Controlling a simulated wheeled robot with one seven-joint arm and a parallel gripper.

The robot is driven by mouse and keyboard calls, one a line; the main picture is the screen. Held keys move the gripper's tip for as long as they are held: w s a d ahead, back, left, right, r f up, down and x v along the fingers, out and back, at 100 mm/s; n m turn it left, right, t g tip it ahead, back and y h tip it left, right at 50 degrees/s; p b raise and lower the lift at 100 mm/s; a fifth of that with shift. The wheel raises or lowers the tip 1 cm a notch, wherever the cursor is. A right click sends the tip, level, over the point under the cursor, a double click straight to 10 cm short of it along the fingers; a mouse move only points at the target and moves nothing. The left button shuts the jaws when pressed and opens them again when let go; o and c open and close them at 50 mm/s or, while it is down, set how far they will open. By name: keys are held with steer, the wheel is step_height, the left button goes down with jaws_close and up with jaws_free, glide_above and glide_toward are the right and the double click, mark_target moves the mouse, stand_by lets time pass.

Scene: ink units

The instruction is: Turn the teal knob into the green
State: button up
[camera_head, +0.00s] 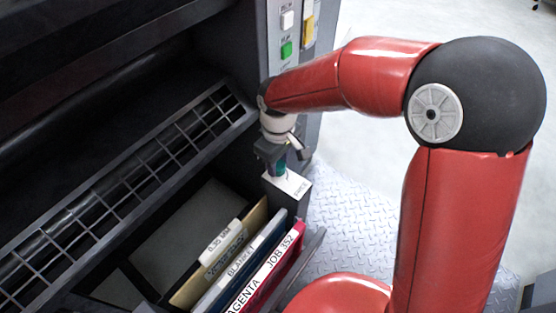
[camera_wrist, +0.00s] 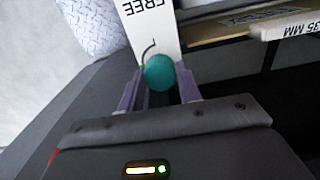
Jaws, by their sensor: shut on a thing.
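The teal knob (camera_head: 281,167) sits on top of a grey post with a white label face at the right end of the folder bin. In the wrist view the knob (camera_wrist: 159,72) is round and lies between my two fingers. My gripper (camera_head: 275,155) points down over the post and is shut on the knob; in the wrist view its purple-grey fingers (camera_wrist: 160,90) stand on either side of it. A white plate (camera_wrist: 152,25) with "FREE" printed on it and a dark curved line lies beyond the knob.
A dark grid rack (camera_head: 140,170) runs along the machine. A panel with a green button (camera_head: 286,50) rises behind my wrist. Tread-plate floor (camera_head: 345,225) is clear at right.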

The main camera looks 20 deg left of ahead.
mark_target(278, 164)
steer(key=o, duration=1)
steer(key=shift+r+p, duration=0.35)
steer(key=shift+r, duration=3.55)
